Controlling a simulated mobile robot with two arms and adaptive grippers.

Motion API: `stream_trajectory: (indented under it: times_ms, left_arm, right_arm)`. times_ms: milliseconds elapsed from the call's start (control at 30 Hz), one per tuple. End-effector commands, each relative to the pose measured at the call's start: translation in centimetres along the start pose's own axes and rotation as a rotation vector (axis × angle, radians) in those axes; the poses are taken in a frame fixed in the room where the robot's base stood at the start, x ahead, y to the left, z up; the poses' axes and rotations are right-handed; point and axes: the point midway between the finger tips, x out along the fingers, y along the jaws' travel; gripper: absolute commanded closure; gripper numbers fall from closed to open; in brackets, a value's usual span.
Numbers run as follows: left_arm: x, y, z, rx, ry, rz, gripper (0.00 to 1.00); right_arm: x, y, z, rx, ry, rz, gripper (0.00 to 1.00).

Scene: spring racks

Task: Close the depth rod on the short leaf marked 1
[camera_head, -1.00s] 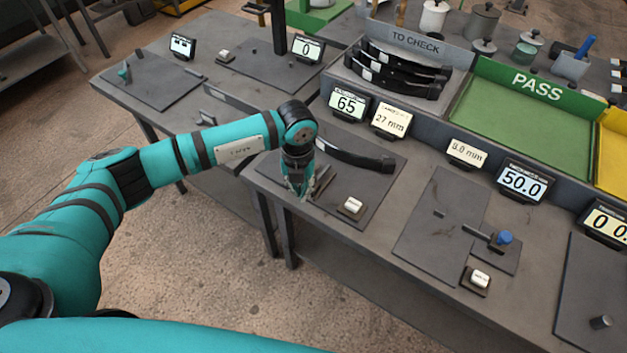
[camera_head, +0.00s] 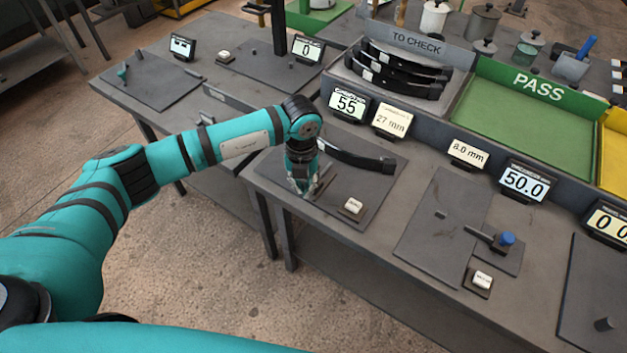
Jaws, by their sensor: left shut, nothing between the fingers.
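A dark curved leaf (camera_head: 362,159) lies on a dark plate on the bench. My left gripper (camera_head: 303,188) is shut and points down at the left side of this plate, by a small metal part that I cannot make out clearly. I cannot tell whether the fingers touch it. The display (camera_head: 348,106) behind the plate reads 55. I cannot make out a depth rod or a mark 1 on the leaf. My right gripper is not in view.
Several leaves (camera_head: 400,72) lie in the TO CHECK tray. The green PASS tray (camera_head: 525,115) stands to its right. A white button block (camera_head: 352,206) sits on the plate near the gripper. A blue-knobbed fixture (camera_head: 506,240) stands further right.

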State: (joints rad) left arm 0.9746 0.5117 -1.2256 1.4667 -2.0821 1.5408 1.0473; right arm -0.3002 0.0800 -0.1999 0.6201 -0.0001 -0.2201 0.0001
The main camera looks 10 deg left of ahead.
Motion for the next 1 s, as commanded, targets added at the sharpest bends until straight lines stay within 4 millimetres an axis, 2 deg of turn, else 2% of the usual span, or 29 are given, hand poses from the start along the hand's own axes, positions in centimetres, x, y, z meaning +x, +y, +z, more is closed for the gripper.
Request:
stream_trajectory:
  times_ms: [833, 1000]
  left_arm:
    - [0.1, -1.3, 2.3, 0.0, -0.002, -0.001, 1.0]
    - [-0.1, -1.4, 2.5, 0.0, -0.004, -0.001, 1.0]
  right_arm:
    - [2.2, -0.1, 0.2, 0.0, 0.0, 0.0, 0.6]
    - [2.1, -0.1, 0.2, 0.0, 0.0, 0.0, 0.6]
